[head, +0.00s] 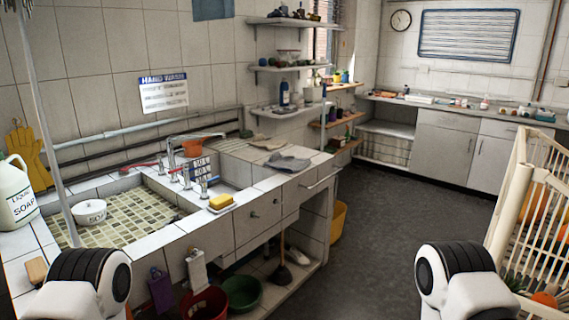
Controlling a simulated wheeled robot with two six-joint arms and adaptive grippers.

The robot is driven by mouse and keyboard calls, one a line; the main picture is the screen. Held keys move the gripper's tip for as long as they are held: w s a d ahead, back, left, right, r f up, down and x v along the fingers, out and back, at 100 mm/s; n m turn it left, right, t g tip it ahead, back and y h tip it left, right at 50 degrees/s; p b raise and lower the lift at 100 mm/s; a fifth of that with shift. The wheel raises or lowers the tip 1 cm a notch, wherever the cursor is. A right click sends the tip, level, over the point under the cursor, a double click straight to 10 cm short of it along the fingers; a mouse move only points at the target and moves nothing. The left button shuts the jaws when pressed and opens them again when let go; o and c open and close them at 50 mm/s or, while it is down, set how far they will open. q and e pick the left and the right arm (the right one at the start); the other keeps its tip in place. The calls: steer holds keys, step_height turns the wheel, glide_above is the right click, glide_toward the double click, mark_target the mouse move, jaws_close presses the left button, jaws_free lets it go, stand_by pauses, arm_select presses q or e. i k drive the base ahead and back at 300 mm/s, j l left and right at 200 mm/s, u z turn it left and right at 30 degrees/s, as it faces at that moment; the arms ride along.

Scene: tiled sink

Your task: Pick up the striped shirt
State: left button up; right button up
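I cannot make out a shirt with clear stripes. A folded grey cloth (288,163) lies on the tiled counter right of the sink; whether it is a shirt or striped is too small to tell. A flatter beige-grey cloth (268,143) lies just behind it. Two white and black links of my arms show at the bottom left and bottom right. Neither gripper is in view, and both cloths lie clear of my arms.
The tiled sink (112,217) holds a white bowl (89,211). A soap jug (14,195) stands at far left, and a yellow sponge (221,201) on the front edge. A cream barred crib (508,200) stands at right. The dark floor (390,225) between is clear.

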mark_target(292, 165)
steer(key=i+l, duration=0.1)
steer(key=i, duration=0.75)
steer(key=i+l, duration=0.1)
steer(key=i, duration=0.75)
steer(key=j+u, duration=0.05)
